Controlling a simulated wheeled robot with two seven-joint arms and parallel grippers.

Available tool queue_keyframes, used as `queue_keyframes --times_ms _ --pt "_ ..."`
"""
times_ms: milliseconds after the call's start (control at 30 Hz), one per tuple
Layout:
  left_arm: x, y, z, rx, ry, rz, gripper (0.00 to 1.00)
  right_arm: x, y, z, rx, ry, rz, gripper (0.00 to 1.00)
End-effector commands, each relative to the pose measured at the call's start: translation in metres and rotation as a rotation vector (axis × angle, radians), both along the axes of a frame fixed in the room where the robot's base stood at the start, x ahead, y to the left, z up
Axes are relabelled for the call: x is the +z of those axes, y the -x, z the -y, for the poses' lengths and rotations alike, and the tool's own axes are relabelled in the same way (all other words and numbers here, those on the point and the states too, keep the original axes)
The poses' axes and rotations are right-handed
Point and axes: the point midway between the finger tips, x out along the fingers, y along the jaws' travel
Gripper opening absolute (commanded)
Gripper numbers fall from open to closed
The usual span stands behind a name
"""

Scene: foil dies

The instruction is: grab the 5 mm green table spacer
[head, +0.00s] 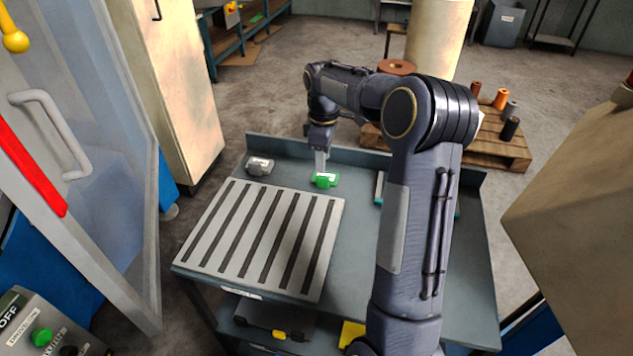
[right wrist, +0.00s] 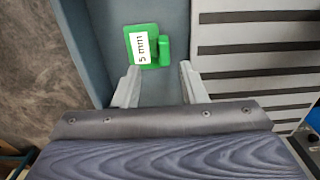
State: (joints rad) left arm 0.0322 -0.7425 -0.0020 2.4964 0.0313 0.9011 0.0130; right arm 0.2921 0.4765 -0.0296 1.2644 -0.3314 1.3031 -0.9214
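The green spacer (head: 325,180) lies flat on the blue-grey table near its back edge, behind the slotted plate. In the right wrist view the green spacer (right wrist: 147,47) shows a white label reading 5 mm and a raised green grip on one side. My right gripper (head: 321,160) is just above and behind it in the head view. In the right wrist view its two fingers (right wrist: 158,82) are spread apart with nothing between them, and the spacer is just beyond the fingertips. My left gripper is not in view.
A grey labelled spacer (head: 259,166) lies to the left of the green one. The slotted light plate (head: 262,240) fills the table's front left. A raised rim (head: 290,148) runs along the back edge. A teal-edged item (head: 379,187) is partly hidden behind my right arm.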

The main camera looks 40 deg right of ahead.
Motion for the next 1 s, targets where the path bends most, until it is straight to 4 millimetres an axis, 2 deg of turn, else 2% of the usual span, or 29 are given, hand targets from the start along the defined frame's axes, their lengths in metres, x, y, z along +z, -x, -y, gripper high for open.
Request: queue_keyframes --times_ms 400,700,1000 --pt "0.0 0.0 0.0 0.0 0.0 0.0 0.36 -0.055 0.005 -0.004 -0.002 -0.001 -0.001 0.38" --pt "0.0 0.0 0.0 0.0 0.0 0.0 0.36 -0.059 0.004 -0.004 -0.002 -0.001 0.002 0.38" --pt "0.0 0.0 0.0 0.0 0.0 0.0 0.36 -0.059 0.004 -0.005 -0.002 -0.001 0.002 0.0"
